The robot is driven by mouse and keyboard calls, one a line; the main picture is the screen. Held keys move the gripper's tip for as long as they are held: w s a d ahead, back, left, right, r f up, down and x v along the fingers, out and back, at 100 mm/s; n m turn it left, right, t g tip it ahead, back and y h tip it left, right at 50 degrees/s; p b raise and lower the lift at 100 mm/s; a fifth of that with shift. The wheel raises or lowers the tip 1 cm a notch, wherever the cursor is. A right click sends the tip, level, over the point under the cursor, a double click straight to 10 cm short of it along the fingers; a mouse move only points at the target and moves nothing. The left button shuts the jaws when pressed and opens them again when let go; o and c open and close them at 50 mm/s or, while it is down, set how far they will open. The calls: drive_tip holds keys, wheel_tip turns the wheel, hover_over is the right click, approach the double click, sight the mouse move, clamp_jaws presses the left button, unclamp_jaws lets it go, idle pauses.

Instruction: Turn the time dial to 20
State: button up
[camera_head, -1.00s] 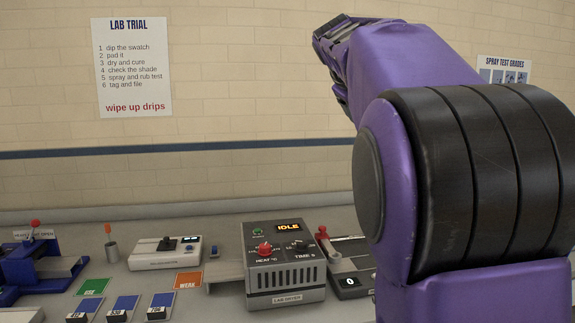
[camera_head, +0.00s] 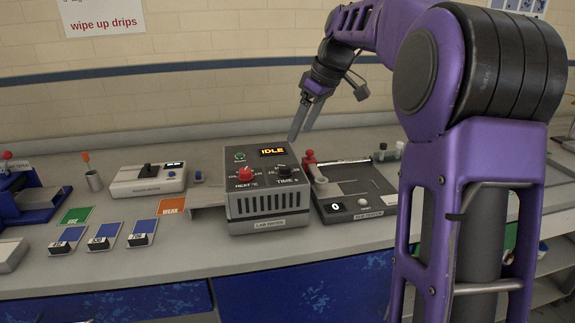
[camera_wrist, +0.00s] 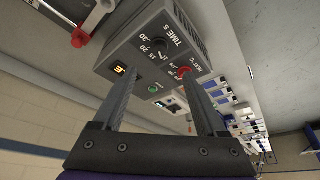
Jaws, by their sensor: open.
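The lab dryer (camera_head: 267,205) is a grey box on the bench with an orange IDLE display. Its black time dial (camera_head: 283,169) is on the right of the sloped top, beside the red heat knob (camera_head: 245,174). In the wrist view the time dial (camera_wrist: 161,42) shows with marks such as 15, 20 and 30 around it; its exact setting is too small to tell. My gripper (camera_head: 303,137) is open and empty, pointing down above and behind the dryer's right back edge, apart from the dial. In the wrist view its two fingers (camera_wrist: 163,90) frame the dryer's top.
A rub tester (camera_head: 355,205) with a red-knobbed lever stands close on the dryer's right. A shade meter (camera_head: 148,180) and an orange card (camera_head: 171,206) are to the left. Colored swatches lie on the front left bench. The wall is behind.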

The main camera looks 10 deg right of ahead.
sight(285, 166)
drive_tip(key=b+x, duration=0.1)
drive_tip(key=x, duration=1)
drive_tip(key=shift+w+f, duration=0.1)
drive_tip(key=shift+f, duration=0.25)
drive_tip(key=shift+c, duration=0.2)
clamp_jaws()
